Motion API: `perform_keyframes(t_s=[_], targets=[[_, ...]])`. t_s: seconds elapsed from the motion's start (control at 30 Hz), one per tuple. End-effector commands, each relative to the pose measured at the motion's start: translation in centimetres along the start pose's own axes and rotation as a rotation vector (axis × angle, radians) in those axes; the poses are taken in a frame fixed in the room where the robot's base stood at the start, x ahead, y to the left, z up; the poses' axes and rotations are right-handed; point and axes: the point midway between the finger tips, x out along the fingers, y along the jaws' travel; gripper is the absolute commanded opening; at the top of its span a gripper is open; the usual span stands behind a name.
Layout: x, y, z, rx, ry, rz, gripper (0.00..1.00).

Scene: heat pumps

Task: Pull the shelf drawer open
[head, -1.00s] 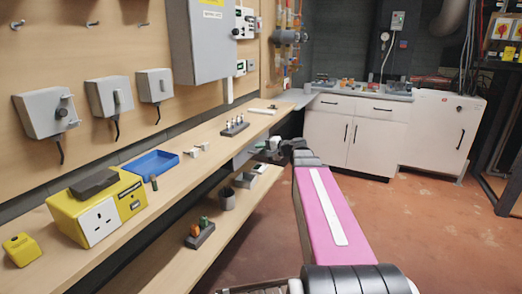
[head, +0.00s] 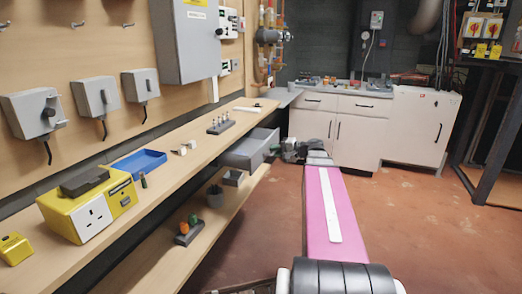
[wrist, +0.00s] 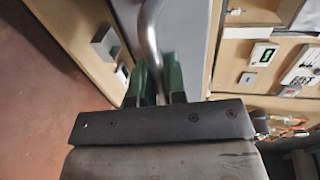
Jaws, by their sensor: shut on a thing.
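The shelf drawer (head: 246,151) is a grey box under the long wooden shelf. In the head view it stands out from the shelf's front edge, so it is partly open. My gripper (head: 291,149) is at the drawer's front, at the far end of my pink arm. In the wrist view my gripper's green fingers (wrist: 158,82) are shut on the curved metal drawer handle (wrist: 150,32), against the grey drawer front (wrist: 184,35). The drawer's inside is mostly hidden in the head view.
The wooden shelf (head: 165,178) holds a yellow socket box (head: 88,208), a blue tray (head: 138,163) and small parts. A lower shelf (head: 190,250) holds a dark cup (head: 215,196) and a dark block. White cabinets (head: 350,138) stand at the back. The red floor to the right is clear.

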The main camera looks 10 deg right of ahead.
Motion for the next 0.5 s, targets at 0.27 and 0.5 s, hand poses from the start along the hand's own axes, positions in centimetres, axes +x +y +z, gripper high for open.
perform_keyframes(t_s=[0.27, 0.5], targets=[[-4.5, 1.0, 0.0, 0.000, 0.002, 0.001, 0.00], [-5.9, 1.3, 0.0, 0.000, 0.000, 0.001, 0.00]])
